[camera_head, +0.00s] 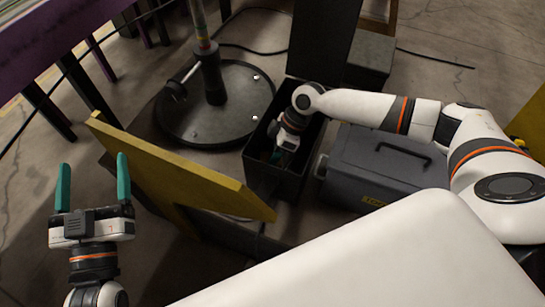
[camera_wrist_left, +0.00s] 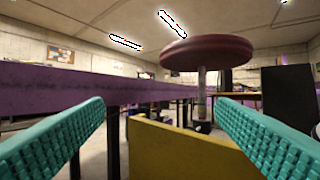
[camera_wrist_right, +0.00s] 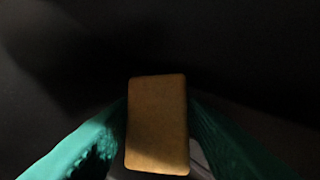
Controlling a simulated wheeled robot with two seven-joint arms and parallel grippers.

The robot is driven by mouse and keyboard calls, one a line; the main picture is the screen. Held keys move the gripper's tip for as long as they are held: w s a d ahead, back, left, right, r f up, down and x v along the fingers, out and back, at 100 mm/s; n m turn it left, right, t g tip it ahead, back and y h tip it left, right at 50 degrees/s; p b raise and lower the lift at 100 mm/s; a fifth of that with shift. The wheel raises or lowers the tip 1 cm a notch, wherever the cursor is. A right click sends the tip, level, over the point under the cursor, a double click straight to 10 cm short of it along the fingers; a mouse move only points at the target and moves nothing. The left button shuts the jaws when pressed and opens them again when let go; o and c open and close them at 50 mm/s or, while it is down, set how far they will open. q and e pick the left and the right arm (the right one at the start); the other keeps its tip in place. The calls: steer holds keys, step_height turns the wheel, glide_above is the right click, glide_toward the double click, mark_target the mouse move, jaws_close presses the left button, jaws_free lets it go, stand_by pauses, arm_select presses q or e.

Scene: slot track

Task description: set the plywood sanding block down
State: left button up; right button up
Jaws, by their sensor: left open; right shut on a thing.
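The plywood sanding block (camera_wrist_right: 157,125) shows in the right wrist view as a tan, upright rectangle between the two teal fingers. My right gripper (camera_head: 278,157) is shut on it and reaches down inside a dark open box (camera_head: 262,178) in the head view. The block itself is hidden there by the gripper and the box walls. I cannot tell whether the block touches the box floor. My left gripper (camera_head: 93,185) is open and empty, fingers up, at the left of the head view; its teal fingers also frame the left wrist view (camera_wrist_left: 160,135).
A yellow board (camera_head: 180,165) stands between my left gripper and the box. A grey toolbox (camera_head: 375,165) with a black handle is right of the box. The box's raised lid (camera_head: 322,40) stands behind. A round black stand base (camera_head: 215,125) is at back left.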

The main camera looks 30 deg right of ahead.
steer(key=shift+f, duration=0.35)
arm_select(q)
steer(key=shift+s+r+t, duration=0.15)
steer(key=shift+r+t, duration=0.25)
steer(key=shift+r, duration=0.1)
arm_select(e)
steer(key=shift+f, duration=0.6)
arm_select(q)
steer(key=shift+s+r+h, duration=0.1)
steer(key=shift+r+h, duration=0.15)
steer(key=shift+h, duration=0.15)
arm_select(e)
steer(key=o, duration=1)
steer(key=shift+c, duration=0.2)
arm_select(q)
steer(key=shift+d, duration=0.1)
arm_select(e)
steer(key=shift+r, duration=0.1)
